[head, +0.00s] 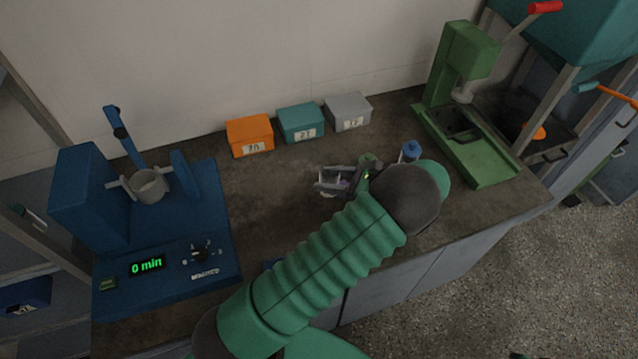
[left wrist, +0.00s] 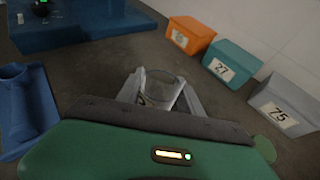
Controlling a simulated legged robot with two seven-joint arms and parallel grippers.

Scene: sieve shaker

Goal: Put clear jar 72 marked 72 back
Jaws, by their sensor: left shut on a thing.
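My left gripper (head: 335,184) is over the middle of the bench, with its arm coming in from the lower left. In the left wrist view its fingers (left wrist: 160,96) are shut on a clear jar (left wrist: 163,88), which shows as a see-through cylinder between them. A mark on the jar cannot be read. In the head view the jar is mostly hidden by the fingers. I cannot tell whether its base touches the bench. My right gripper is not in view.
Orange (head: 250,134), teal (head: 301,122) and grey (head: 348,111) labelled boxes stand along the wall. A blue shaker (head: 150,235) showing 0 min is at left, a green press (head: 470,110) at right. A small blue-topped item (head: 411,151) stands near my wrist. A blue holder (left wrist: 25,108) is beside the gripper.

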